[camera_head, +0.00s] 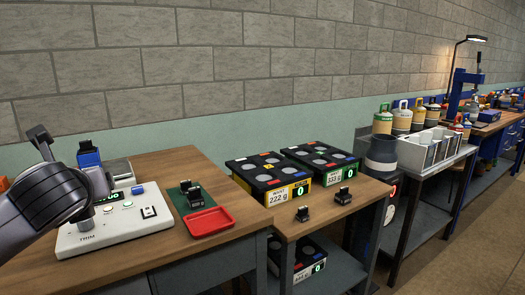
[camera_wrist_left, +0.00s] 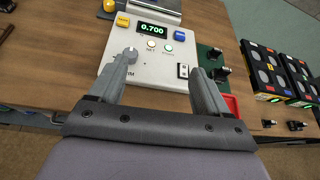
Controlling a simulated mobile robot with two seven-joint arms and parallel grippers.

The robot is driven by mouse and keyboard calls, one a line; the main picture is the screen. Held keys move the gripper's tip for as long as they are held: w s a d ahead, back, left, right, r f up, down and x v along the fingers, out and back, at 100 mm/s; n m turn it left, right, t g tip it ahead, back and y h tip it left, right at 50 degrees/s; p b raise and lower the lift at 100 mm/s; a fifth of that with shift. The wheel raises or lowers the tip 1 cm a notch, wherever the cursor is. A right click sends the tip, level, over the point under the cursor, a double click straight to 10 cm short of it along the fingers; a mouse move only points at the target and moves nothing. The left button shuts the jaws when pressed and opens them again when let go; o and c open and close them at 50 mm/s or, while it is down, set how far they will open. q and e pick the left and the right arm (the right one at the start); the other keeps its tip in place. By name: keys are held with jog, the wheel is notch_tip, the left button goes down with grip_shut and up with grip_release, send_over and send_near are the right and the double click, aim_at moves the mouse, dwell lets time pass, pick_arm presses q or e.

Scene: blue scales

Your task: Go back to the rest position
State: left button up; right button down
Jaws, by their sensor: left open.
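My left gripper (camera_wrist_left: 163,72) is open and empty in the left wrist view. Its two grey fingers reach over the front of a white trim panel (camera_wrist_left: 160,75), one on each side of its lower part. The left fingertip is near a round grey knob (camera_wrist_left: 130,53); I cannot tell whether they touch. The panel's display (camera_wrist_left: 152,30) reads 0.700. In the head view my left arm (camera_head: 45,205) comes in from the left over the white panel (camera_head: 140,225) and hides part of it and most of the gripper. My right gripper is not in view.
A red tray (camera_head: 209,222) and a green mat (camera_head: 186,198) lie right of the panel. Black boxes with number labels (camera_head: 272,178) stand further right, with small black blocks (camera_head: 302,214) in front. A grey bench (camera_head: 425,158) with bottles stands beyond. Bare wood shows behind the mat.

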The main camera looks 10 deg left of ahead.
pick_arm(q)
jog(key=d+f+n+h+p, duration=0.1)
jog(key=d+f+n+h, duration=0.5)
jog(key=f, duration=0.6)
jog(key=d+f+n+h+p, duration=0.1)
jog(key=d+f+n+h, duration=0.15)
jog(key=d+f, duration=0.75)
jog(key=s+d+f+n+h+p, duration=0.1)
jog(key=s+f+n, duration=1.5)
jog(key=s+f, duration=0.1)
jog(key=shift+s+d+f+n, duration=0.25)
jog(key=shift+s+n, duration=0.1)
jog(key=shift+s, duration=0.1)
